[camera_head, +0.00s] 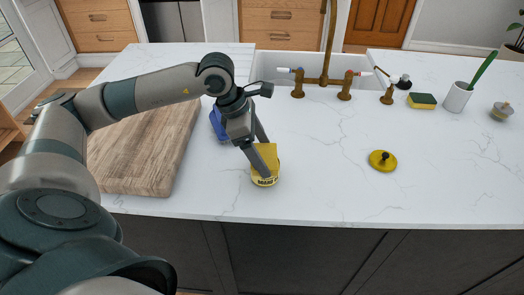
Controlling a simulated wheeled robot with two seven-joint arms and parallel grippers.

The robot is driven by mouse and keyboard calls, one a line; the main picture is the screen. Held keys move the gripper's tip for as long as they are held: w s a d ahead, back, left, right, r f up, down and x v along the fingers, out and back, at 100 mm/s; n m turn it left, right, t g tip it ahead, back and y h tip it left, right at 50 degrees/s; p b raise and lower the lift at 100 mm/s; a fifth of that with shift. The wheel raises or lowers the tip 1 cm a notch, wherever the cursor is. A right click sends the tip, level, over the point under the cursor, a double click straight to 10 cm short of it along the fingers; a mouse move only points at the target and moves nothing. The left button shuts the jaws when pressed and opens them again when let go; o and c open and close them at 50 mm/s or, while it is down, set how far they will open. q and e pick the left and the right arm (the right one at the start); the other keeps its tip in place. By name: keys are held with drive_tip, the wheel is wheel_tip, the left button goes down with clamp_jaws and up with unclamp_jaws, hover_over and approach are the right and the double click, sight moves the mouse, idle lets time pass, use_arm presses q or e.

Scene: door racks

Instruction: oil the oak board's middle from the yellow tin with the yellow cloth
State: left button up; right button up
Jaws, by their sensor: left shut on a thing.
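The oak board (150,140) lies on the white counter at the left, partly behind my left arm. The yellow tin (265,181), with dark lettering, stands near the counter's front edge, right of the board. My left gripper (264,162) points down at the tin's top and is shut on the yellow cloth (268,150). The cloth is at the tin's mouth; I cannot tell how far inside it is. A yellow lid with a dark knob (383,160) lies apart to the right. My right gripper is out of view.
A blue item (216,123) is partly hidden behind my left gripper, beside the board. A brass tap (327,55) and sink are at the back. A sponge (422,101) and a white cup with a green-handled brush (457,97) stand at the right. The front right counter is clear.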

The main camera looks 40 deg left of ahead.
use_arm(q)
drive_tip(key=shift+s+f+b, duration=0.1)
drive_tip(key=shift+f+b, duration=0.05)
drive_tip(key=shift+b, duration=0.2)
idle(1.8)
drive_tip(key=shift+r+p, duration=0.35)
drive_tip(key=shift+r, duration=0.4)
drive_tip(key=shift+r+p, duration=1.2)
drive_tip(key=shift+r, duration=1.7)
drive_tip(key=shift+f, duration=0.1)
